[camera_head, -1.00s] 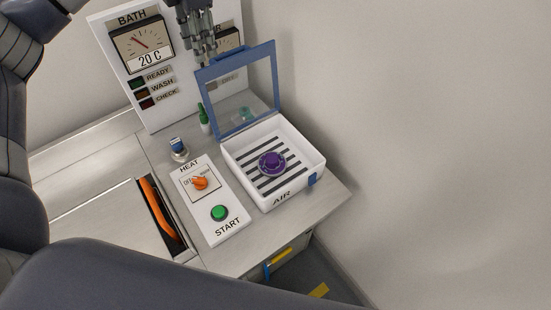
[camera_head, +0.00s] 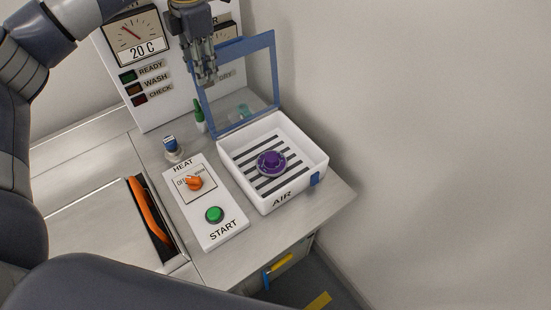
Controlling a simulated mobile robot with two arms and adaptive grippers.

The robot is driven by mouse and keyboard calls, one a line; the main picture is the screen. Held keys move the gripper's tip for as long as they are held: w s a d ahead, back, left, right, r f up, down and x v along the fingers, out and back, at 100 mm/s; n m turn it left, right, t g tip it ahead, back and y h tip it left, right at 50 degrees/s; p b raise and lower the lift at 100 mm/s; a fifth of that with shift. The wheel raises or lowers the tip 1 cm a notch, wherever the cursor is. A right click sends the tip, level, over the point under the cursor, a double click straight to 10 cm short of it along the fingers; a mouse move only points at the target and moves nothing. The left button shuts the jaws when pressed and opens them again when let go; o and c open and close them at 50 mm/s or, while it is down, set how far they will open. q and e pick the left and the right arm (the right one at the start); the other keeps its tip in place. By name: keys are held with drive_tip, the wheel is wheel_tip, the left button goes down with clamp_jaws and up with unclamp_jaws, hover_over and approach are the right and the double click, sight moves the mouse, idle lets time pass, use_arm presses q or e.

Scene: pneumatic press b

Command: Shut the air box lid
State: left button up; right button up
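The air box (camera_head: 265,199) is a white open-topped tray marked AIR, standing on the bench right of centre. Its lid (camera_head: 238,131), a blue frame with a clear pane, stands raised upright at the box's back edge. A purple round part (camera_head: 271,163) lies inside on the dark-slotted floor. My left gripper (camera_head: 207,80) hangs pointing down at the lid's upper left side, overlapping the frame in view. I cannot tell whether it touches the lid. Its fingers look close together, but their opening is unclear. My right gripper is out of view.
A panel with a BATH gauge (camera_head: 138,35) stands behind. A control plate with an orange HEAT knob (camera_head: 194,183) and green START button (camera_head: 214,215) lies left of the box. A green bottle (camera_head: 199,117) and blue-topped fitting (camera_head: 170,145) stand near the lid. A wall rises at right.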

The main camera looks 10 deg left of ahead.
use_arm(q)
drive_tip(key=shift+s+d, duration=0.15)
drive_tip(key=shift+s+d+b, duration=0.35)
drive_tip(key=shift+s+d, duration=0.7)
drive_tip(key=shift+d, duration=0.1)
drive_tip(key=s+d, duration=0.1)
drive_tip(key=s+d+b, duration=0.1)
drive_tip(key=shift+s+d+f, duration=0.1)
drive_tip(key=shift+d+f, duration=0.05)
drive_tip(key=shift+d, duration=0.15)
